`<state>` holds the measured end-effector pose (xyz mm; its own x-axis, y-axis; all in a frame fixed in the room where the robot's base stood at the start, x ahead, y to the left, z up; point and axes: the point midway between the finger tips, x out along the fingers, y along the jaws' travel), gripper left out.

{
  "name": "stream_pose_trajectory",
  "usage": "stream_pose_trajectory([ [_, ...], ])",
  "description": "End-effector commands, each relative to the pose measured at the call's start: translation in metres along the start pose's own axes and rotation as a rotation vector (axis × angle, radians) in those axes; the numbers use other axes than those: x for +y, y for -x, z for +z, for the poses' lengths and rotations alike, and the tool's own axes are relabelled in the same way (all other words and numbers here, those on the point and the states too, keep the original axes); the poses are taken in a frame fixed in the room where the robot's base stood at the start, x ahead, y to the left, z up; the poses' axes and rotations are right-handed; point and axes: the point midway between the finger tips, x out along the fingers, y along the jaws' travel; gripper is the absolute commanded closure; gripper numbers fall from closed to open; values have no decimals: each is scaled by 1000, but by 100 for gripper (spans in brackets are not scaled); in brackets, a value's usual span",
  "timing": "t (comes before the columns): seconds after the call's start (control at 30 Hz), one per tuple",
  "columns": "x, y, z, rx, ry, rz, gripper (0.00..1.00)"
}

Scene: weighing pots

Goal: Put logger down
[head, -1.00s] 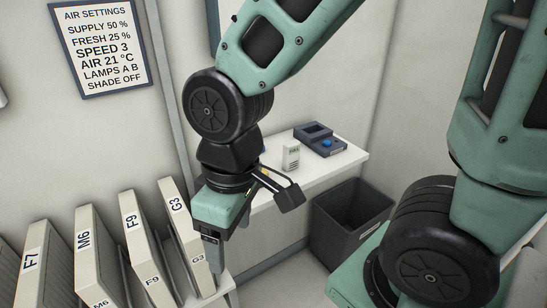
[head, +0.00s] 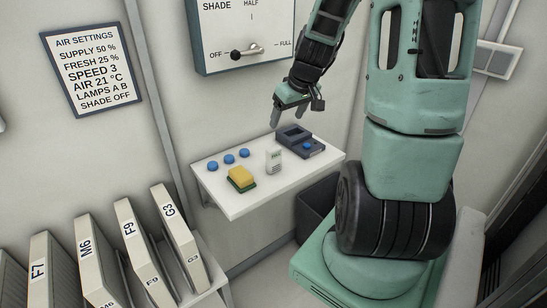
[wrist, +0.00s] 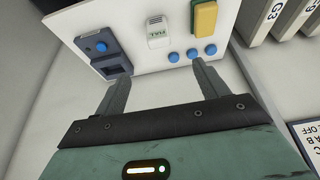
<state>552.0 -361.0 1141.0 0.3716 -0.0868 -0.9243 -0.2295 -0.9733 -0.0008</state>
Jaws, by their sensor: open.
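A small white device with a display (head: 274,160), which I take to be the logger, stands upright on the white wall shelf (head: 232,205). In the wrist view its display reads FULL (wrist: 157,32). A dark blue-grey unit with a blue button (head: 300,142) sits right of it, apart from it; it also shows in the wrist view (wrist: 104,52). My gripper (head: 288,114) is open and empty, in the air above the back of the shelf. In the wrist view nothing is between its fingers (wrist: 160,76).
Several blue knobs (head: 228,158) and a yellow-green sponge (head: 242,177) are on the shelf's left part. Labelled filters (head: 140,255) stand at the lower left. A lever panel (head: 245,40) hangs on the wall above. A dark bin (head: 313,210) is below the shelf's right end.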

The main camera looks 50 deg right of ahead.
Motion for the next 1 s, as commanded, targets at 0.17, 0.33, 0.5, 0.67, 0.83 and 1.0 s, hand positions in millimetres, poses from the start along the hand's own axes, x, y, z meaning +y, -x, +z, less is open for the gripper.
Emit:
stream_pose_trajectory([
  [0.17, 2, -20, 1, -3, -4, -1, 27],
  [0.33, 2, -47, 0, -3, -4, -2, 27],
  [0.5, 2, -73, 0, -2, -4, -1, 27],
  [0.67, 2, -96, 0, -2, -4, -1, 27],
  [0.83, 2, -114, 0, 0, -4, 1, 27],
  [1.0, 2, -121, 0, 1, -3, 2, 27],
])
